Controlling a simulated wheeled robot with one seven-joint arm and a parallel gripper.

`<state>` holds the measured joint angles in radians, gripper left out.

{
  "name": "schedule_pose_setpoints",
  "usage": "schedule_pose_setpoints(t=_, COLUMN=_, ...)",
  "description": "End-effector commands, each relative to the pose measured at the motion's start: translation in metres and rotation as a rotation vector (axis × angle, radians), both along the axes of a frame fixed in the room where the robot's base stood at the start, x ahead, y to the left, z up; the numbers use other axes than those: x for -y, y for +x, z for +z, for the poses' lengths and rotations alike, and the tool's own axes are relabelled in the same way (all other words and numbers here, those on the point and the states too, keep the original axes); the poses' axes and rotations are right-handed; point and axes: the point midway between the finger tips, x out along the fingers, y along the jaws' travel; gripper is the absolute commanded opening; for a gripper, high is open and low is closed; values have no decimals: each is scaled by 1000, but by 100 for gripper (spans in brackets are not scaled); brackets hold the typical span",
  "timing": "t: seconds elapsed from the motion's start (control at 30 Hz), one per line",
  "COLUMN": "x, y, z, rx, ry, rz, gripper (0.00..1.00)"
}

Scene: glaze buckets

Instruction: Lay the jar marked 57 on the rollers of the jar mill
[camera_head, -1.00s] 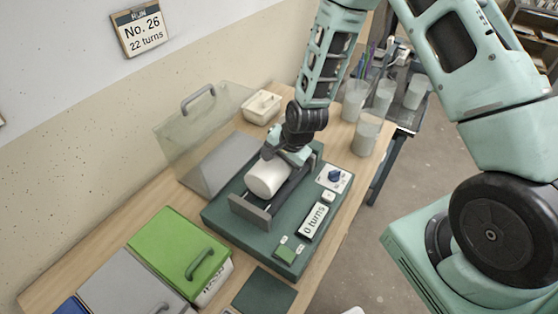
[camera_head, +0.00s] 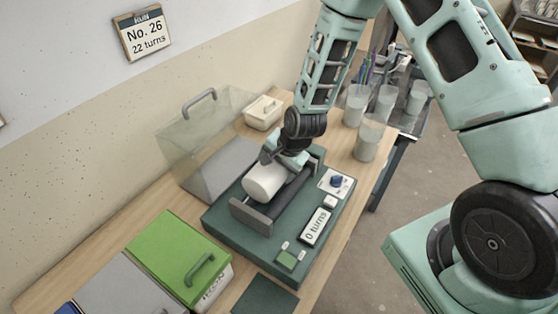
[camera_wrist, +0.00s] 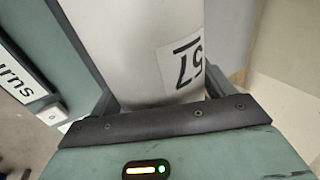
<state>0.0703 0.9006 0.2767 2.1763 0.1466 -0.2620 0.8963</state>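The white jar (camera_head: 266,181) lies on its side on the rollers (camera_head: 292,200) of the green jar mill (camera_head: 228,222). In the wrist view, the jar (camera_wrist: 140,45) shows a label reading 57 (camera_wrist: 184,62), upside down. My gripper (camera_head: 284,162) is at the jar's far end in the head view, with its fingers close around it. In the wrist view a dark finger part shows on either side of the jar, but the tips are hidden. I cannot tell whether they press on the jar or stand slightly apart.
The mill's counter (camera_head: 316,226) reads 0 turns. A clear cover with a handle (camera_head: 200,100) stands behind the mill. A green-lidded bucket (camera_head: 180,255) is at front left, a white tray (camera_head: 263,112) at the back. Cloudy beakers (camera_head: 368,139) stand at right. A wall card (camera_head: 142,32) reads No. 26, 22 turns.

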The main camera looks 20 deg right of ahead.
Motion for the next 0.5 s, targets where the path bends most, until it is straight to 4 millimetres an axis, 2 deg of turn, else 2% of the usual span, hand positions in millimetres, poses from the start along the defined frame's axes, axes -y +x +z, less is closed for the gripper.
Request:
schedule_pose_setpoints(t=0.03, x=11, y=-18, z=-11, rx=-51, ry=-12, rz=-9, gripper=99)
schedule_pose_setpoints(t=0.17, x=12, y=-20, z=-1, rx=-48, ry=-11, rz=-10, gripper=100)
schedule_pose_setpoints(t=0.5, x=18, y=-30, z=59, rx=-21, ry=-6, rz=-5, gripper=100)
